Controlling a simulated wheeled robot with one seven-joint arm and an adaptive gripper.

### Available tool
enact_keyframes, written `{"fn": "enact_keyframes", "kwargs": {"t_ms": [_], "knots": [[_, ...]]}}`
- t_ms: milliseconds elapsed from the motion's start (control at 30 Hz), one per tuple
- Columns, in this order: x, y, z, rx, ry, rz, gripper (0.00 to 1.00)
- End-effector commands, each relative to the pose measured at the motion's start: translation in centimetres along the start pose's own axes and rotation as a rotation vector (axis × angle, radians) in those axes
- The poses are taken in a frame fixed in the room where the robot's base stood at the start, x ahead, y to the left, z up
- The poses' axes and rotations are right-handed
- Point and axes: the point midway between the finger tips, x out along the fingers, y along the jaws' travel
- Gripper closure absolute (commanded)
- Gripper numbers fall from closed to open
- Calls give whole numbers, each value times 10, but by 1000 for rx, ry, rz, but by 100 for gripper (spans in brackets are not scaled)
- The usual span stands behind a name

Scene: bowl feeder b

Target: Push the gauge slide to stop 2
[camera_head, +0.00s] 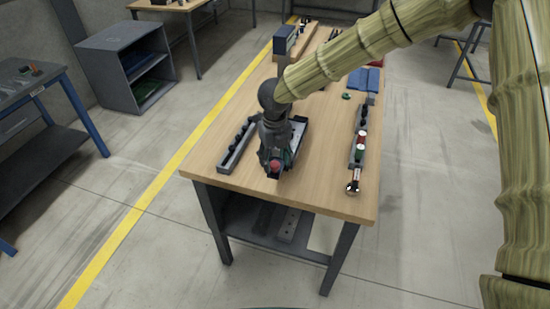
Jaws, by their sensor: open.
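My gripper (273,160) points down over the near middle of the wooden table and is open. A small red round part (275,167) shows at its fingertips; I cannot tell whether they touch it. Behind and beside my gripper is a dark-framed fixture with a pale top (299,130), largely hidden by my gripper. A bit of green shows next to the fingers. I cannot make out for sure which part is the gauge slide, nor any stop numbers.
A blue-grey block (281,45) and blue bins (367,79) stand farther back. The table's near right is clear.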

Motion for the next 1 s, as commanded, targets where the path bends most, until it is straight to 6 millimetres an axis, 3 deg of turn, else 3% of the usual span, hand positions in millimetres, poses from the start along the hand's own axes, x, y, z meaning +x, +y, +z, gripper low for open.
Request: {"fn": "enact_keyframes", "kwargs": {"t_ms": [433,467,733,1000], "knots": [[11,0,0,-1,0,0,49],[11,0,0,-1,0,0,51],[10,0,0,0,0,0,100],[10,-3,2,0,0,0,100]]}}
